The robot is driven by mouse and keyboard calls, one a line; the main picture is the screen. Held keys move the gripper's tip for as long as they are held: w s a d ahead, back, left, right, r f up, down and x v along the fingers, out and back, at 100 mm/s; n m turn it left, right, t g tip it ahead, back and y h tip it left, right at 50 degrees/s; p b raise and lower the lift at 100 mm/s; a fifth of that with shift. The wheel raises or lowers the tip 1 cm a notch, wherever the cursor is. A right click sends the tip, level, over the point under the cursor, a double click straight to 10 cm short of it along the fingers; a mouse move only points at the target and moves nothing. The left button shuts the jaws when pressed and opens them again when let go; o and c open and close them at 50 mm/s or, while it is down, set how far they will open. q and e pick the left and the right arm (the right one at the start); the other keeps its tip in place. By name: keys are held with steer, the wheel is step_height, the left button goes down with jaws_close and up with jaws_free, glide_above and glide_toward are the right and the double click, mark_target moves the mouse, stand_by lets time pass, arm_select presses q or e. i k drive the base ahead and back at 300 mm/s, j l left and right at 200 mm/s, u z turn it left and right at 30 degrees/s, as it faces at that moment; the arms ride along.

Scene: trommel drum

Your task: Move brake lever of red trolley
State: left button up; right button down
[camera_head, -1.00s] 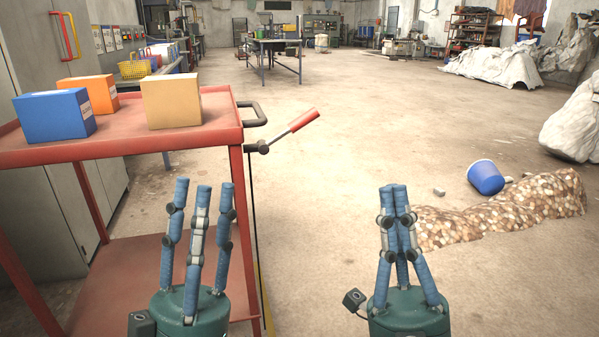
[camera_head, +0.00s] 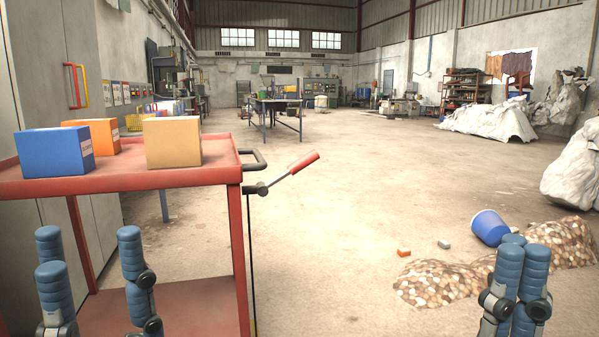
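The red trolley (camera_head: 225,176) stands at the left, with a red top and a lower shelf. Its brake lever (camera_head: 303,162) is a grey rod with a red grip, pivoted at the trolley's right end below a dark push handle (camera_head: 262,157). The lever points up and to the right. My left gripper (camera_head: 85,248) is in front of the trolley, left of and below the lever, its blue fingers spread and empty. My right gripper (camera_head: 522,255) is at the lower right, far from the lever, its fingers together with nothing visible between them. Both gripper bases are out of view.
Blue (camera_head: 52,153), orange (camera_head: 103,134) and tan (camera_head: 173,143) boxes stand on the trolley top. A blue bucket (camera_head: 488,228) lies tipped beside a spilled brown heap (camera_head: 440,283).

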mark_target(309, 158)
steer(key=i+l+u, duration=0.1)
steer(key=l, duration=0.4)
steer(key=i+l+u, duration=0.1)
steer(key=i+l, duration=0.15)
steer(key=l, duration=0.25)
steer(key=i+l+u, duration=0.15)
steer(key=l, duration=0.35)
steer(key=i+l+u, duration=0.1)
steer(key=l, duration=0.4)
steer(key=i+l+u, duration=0.1)
steer(key=l, duration=0.45)
steer(key=l+u, duration=0.1)
steer(key=l, duration=0.45)
steer(key=i, duration=0.05)
